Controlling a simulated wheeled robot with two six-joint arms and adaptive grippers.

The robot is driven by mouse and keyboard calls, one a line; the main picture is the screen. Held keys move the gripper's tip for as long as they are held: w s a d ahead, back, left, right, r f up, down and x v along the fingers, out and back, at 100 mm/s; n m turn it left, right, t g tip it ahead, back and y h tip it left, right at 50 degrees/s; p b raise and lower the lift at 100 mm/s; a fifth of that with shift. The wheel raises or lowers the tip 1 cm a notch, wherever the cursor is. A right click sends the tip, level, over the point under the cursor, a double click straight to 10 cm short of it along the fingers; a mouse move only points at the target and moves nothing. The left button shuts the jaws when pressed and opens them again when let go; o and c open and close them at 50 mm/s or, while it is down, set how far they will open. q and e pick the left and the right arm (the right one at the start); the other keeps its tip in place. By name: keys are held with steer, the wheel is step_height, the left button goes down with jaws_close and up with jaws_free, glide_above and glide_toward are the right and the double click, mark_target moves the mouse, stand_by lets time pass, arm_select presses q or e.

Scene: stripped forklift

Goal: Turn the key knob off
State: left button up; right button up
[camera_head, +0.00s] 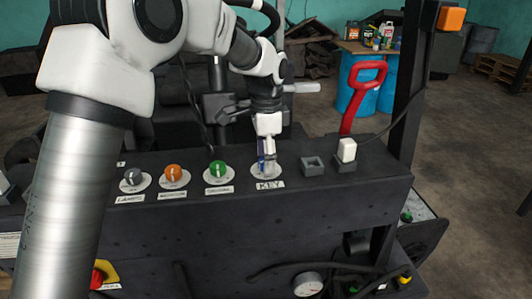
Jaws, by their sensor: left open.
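The key knob (267,171) is on the dark dashboard above the label marked KEY, on a round pale plate. My left gripper (266,158) points down right over it, with its fingertips at the knob. The gripper and a blue part between or beside its fingers cover most of the knob, so I cannot tell which way it is turned or whether the fingers touch it. The left gripper is open. My right gripper is not in view.
Left of the key are a green knob (218,169), an orange knob (173,173) and a grey knob (133,177). Right of it are a square grey socket (313,166) and a white switch (347,150). A red handle (362,90) rises behind the panel's right end.

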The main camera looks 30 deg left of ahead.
arm_select(q)
steer(key=shift+s+d+r, duration=0.3)
steer(key=shift+s, duration=0.1)
steer(key=c, duration=1.1)
steer(key=shift+c, duration=0.2)
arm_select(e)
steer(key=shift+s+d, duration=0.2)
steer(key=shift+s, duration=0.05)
arm_select(q)
steer(key=shift+f+n, duration=0.15)
steer(key=shift+n, duration=0.35)
steer(key=n, duration=1.1)
steer(key=shift+a, duration=0.1)
